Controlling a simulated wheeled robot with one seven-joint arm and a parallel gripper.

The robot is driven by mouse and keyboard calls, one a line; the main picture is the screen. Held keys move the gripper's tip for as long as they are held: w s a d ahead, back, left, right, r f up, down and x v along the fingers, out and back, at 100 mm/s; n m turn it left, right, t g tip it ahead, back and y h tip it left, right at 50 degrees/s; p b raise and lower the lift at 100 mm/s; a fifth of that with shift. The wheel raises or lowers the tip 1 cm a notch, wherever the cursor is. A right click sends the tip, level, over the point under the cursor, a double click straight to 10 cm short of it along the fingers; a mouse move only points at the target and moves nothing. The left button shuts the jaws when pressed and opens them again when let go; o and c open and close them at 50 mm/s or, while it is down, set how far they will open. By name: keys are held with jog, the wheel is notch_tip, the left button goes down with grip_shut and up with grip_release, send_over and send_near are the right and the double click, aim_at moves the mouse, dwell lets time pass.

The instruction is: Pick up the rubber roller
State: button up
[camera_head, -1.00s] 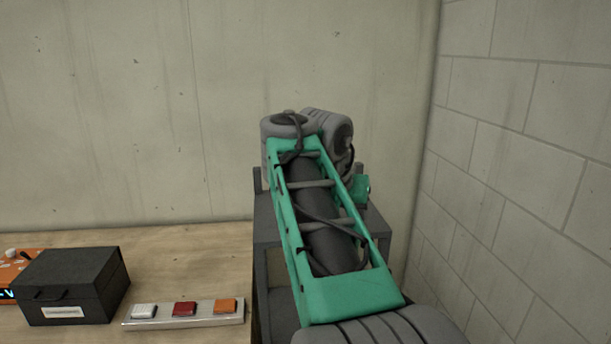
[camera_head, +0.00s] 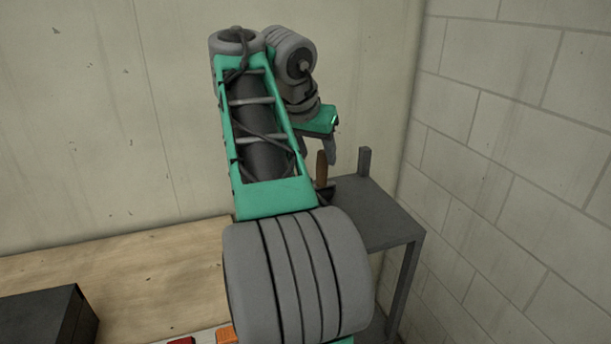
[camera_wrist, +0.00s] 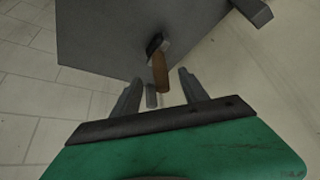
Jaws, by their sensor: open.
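The rubber roller shows in the wrist view with a brown wooden handle (camera_wrist: 160,73) and a dark head (camera_wrist: 154,43). In the head view its brown handle (camera_head: 321,168) stands up from the grey stand, partly behind my arm. My gripper (camera_wrist: 160,79) is open, with one finger on each side of the handle in the wrist picture. I cannot tell how far the fingertips are from it. In the head view my gripper (camera_head: 318,150) points down just above and beside the handle. The roller's lower part is mostly hidden there.
The grey stand (camera_head: 385,217) has a short upright post (camera_head: 364,160) at its back, near the block wall (camera_head: 510,150) on the right. A wooden table (camera_head: 130,283) on the left holds a black box (camera_head: 40,320) and red and orange buttons (camera_head: 226,334).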

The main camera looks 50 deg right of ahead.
aim_at(320, 165)
jog(key=b+x, duration=0.5)
jog(key=x, duration=0.2)
jog(key=shift+f+b, duration=0.3)
jog(key=shift+f, duration=0.1)
jog(key=shift+d, duration=0.2)
jog(key=shift+r, duration=0.1)
jog(key=shift+a, duration=0.1)
grip_shut()
